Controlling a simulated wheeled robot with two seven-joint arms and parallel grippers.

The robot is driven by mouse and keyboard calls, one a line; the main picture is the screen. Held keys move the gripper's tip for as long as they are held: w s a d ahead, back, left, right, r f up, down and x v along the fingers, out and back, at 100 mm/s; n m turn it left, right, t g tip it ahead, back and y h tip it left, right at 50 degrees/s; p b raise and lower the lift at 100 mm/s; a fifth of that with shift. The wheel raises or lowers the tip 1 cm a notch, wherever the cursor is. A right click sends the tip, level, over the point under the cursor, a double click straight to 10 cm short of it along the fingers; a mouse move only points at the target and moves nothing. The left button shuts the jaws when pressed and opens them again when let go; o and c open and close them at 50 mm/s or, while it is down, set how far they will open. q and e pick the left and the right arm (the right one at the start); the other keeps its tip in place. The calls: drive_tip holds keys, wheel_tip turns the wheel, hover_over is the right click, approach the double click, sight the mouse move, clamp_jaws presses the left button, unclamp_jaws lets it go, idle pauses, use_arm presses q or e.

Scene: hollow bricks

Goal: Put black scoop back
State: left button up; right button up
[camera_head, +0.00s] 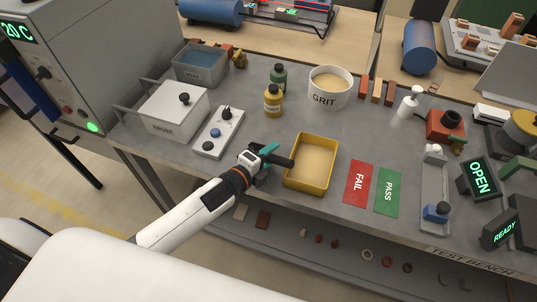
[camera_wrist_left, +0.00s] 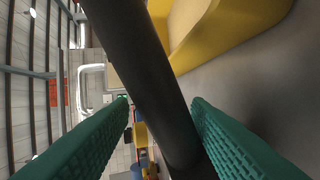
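The black scoop (camera_head: 283,161) shows as a dark bar whose end reaches the left rim of the yellow tray (camera_head: 289,178). My left gripper (camera_head: 265,154) is just left of that tray, near the bench's front edge. The tray holds tan grit and also shows in the left wrist view (camera_wrist_left: 205,40). The scoop's bowl cannot be made out. My right gripper is not in view.
A white GRIT tub (camera_head: 330,98) stands behind the tray, with yellow (camera_head: 272,104) and green (camera_head: 279,77) bottles to its left. A switch box (camera_head: 217,131) stands left of my gripper. FAIL (camera_head: 358,184) and PASS (camera_head: 388,192) mats lie right of the tray.

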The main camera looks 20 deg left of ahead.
use_arm(q)
drive_tip(key=shift+r, duration=0.1)
drive_tip(key=shift+r, duration=0.25)
drive_tip(key=shift+r+p, duration=0.5)
drive_tip(key=shift+r, duration=0.1)
drive_tip(key=b+v, duration=0.2)
drive_tip(key=v, duration=1)
drive_tip(key=shift+f, duration=0.35)
drive_tip(key=shift+s, duration=0.15)
